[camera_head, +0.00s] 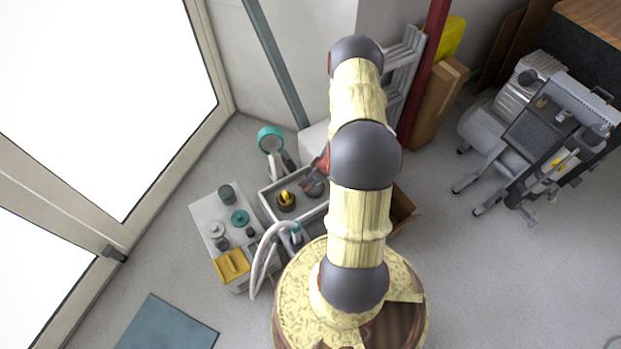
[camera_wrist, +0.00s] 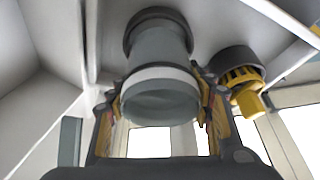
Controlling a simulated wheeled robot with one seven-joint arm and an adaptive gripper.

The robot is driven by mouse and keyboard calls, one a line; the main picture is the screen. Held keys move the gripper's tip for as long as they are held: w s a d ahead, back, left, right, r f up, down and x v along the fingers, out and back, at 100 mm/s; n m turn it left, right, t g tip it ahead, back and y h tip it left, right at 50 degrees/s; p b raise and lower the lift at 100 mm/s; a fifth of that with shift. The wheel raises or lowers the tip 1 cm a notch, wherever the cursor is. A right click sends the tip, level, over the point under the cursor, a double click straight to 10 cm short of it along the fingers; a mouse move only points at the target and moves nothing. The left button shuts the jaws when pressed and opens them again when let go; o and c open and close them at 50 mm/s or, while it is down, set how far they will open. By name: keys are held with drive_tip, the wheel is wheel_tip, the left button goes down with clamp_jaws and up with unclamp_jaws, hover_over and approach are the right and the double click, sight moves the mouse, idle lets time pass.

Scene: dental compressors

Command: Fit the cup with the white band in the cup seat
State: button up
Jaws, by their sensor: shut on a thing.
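The grey cup with the white band (camera_wrist: 160,100) is between the two fingers of my gripper (camera_wrist: 161,88) in the wrist view. The fingers touch it from both sides near the band. A dark ring (camera_wrist: 155,22) surrounds its far end; I cannot tell whether this ring is part of the cup or the cup seat. In the head view my gripper (camera_head: 312,178) is over the grey open box (camera_head: 272,207), partly hidden by my arm. I cannot make out the white band there.
A yellow part with a dark round base (camera_head: 286,200) sits in the box beside my gripper; it also shows in the wrist view (camera_wrist: 243,85). Left of the box, a white unit (camera_head: 205,212) carries several round parts and a yellow block. A pale hose (camera_head: 262,262) arches near the box's front.

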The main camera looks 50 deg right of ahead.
drive_tip(key=shift+s+f+b, duration=0.1)
drive_tip(key=shift+f+b, duration=0.55)
drive_tip(key=shift+f, duration=0.55)
drive_tip(key=shift+s+a+f, duration=0.15)
drive_tip(key=shift+a+f, duration=0.05)
drive_tip(key=o, duration=0.9)
drive_tip(key=shift+o, duration=1.3)
drive_tip(key=shift+a+f, duration=0.15)
drive_tip(key=shift+f, duration=0.05)
drive_tip(key=shift+o, duration=1.4)
drive_tip(key=shift+d+r, duration=0.25)
drive_tip(key=shift+r, duration=0.1)
